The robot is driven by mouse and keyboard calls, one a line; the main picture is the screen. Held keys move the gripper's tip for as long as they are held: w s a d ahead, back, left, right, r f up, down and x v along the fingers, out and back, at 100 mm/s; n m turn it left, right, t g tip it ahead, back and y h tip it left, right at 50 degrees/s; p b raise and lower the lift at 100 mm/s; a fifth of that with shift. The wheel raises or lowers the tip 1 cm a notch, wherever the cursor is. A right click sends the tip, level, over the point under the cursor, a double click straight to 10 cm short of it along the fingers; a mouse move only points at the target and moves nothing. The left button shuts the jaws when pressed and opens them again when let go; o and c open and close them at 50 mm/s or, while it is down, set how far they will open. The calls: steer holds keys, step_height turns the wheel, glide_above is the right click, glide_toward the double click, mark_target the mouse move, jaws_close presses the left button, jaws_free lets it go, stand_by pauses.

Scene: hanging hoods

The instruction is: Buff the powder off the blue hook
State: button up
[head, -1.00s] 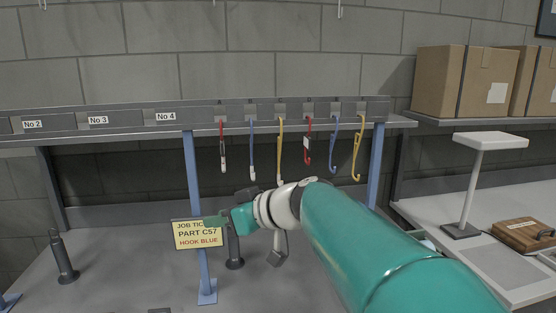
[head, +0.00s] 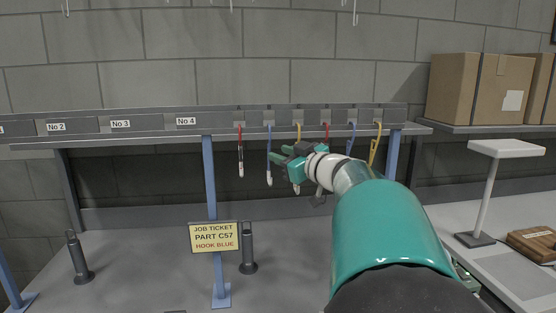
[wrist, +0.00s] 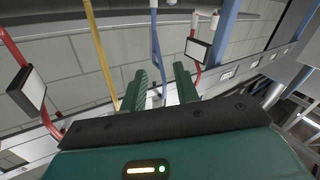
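Several coloured hooks hang from the grey rail. The left blue hook (head: 269,158) has a whitish lower end. Its shaft also shows in the wrist view (wrist: 157,50), lined up with the gap between my fingers; I cannot tell if it is within the gap or beyond it. A second blue hook (head: 351,138) hangs further right. My gripper (head: 277,160) is open, its two green fingers apart in the wrist view (wrist: 160,82), close to the left blue hook. The job ticket (head: 214,237) reads "PART C57 HOOK BLUE".
A red hook (head: 240,155) and a yellow hook (wrist: 99,50) flank the left blue one closely. A blue post (head: 210,180) stands to the left. Cardboard boxes (head: 467,90) and a white stand (head: 505,149) are at the right.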

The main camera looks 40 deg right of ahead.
mark_target(269, 150)
steer(key=w, duration=0.5)
steer(key=shift+w+d, duration=0.2)
steer(key=shift+w, duration=0.15)
jaws_close()
